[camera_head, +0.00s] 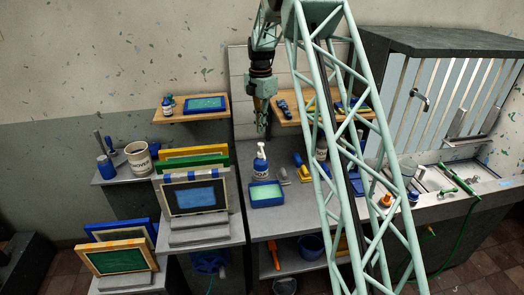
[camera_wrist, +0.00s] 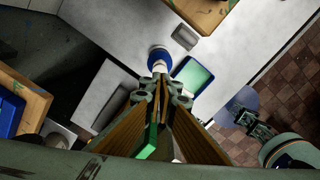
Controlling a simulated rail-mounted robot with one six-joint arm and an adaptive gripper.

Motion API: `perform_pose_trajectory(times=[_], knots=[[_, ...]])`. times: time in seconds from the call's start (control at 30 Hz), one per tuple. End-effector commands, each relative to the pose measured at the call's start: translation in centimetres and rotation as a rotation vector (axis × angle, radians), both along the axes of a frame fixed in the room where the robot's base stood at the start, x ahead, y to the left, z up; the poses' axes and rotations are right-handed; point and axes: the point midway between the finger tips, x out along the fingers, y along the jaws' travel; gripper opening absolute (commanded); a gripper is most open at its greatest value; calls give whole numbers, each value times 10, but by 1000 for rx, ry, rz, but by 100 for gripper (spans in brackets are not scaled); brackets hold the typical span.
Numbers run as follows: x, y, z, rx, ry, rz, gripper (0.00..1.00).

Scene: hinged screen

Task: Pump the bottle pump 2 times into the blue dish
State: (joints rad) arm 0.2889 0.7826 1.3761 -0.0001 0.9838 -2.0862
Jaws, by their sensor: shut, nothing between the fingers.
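In the wrist view my gripper (camera_wrist: 160,78) is shut and empty. The bottle (camera_wrist: 158,52) is partly hidden behind the fingertips there, and the dish (camera_wrist: 192,76) lies to their right.
Framed screens (camera_head: 196,198) stand left of the dish. A grey block (camera_head: 284,178) and a yellow-handled tool (camera_head: 302,172) lie to the right. Wooden shelves (camera_head: 191,116) hang on the wall behind, on both sides of my gripper. My lattice column hides part of the worktop.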

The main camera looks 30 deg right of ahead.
Motion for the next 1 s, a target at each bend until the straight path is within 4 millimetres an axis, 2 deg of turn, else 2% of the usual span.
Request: perform_pose_trajectory(times=[0.6,1.0], knots=[[0,0,37,-1,-1,0,0],[0,0,39,0,-1,0,0]])
